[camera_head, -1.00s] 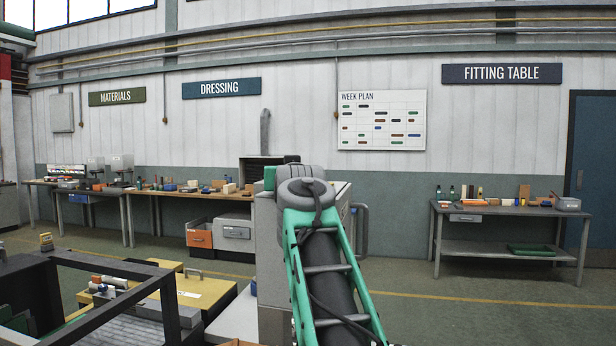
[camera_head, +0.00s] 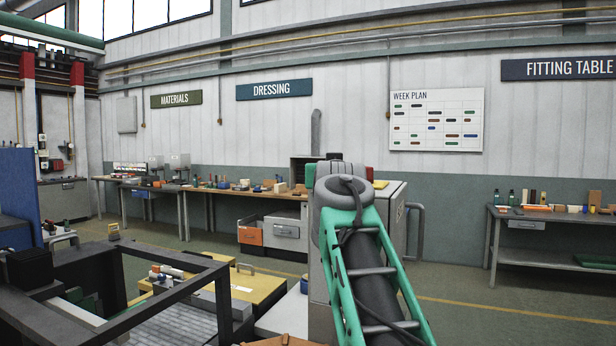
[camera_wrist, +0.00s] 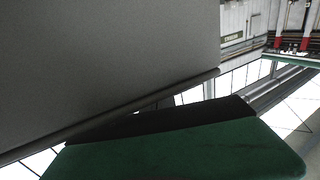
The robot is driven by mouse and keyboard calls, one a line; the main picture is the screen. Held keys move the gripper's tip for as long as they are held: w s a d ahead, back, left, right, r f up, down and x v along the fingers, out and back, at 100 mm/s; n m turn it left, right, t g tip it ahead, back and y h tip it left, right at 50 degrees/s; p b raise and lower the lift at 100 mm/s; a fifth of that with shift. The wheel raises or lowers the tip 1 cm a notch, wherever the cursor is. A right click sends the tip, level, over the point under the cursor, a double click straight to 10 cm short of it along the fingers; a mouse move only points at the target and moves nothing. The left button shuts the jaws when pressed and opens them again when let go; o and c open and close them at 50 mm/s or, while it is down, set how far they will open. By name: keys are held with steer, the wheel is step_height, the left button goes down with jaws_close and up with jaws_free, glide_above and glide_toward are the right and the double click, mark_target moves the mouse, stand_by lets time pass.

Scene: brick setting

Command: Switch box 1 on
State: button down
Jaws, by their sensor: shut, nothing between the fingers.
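No label reading box 1 can be made out. Small wall boxes (camera_head: 43,152) with cables hang on the far left wall in the head view, too small to tell their switches. A plain grey wall box (camera_head: 127,114) hangs left of the MATERIALS sign. My green arm reaches forward at the centre right of the head view, and its joint hides what lies beyond it. In the wrist view a green and black part, seemingly my gripper (camera_wrist: 185,145), crosses the bottom. It is shut and empty; its fingertips are not distinct. A large grey surface fills the upper left there.
A grey cabinet (camera_head: 402,203) stands just behind my arm. A dark frame (camera_head: 185,312) and a yellow case (camera_head: 262,290) lie at lower left. Benches with small items line the back wall. A blue panel (camera_head: 18,190) is at far left. Open floor lies in between.

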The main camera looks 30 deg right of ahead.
steer(key=w+a, duration=0.1)
steer(key=a, duration=1)
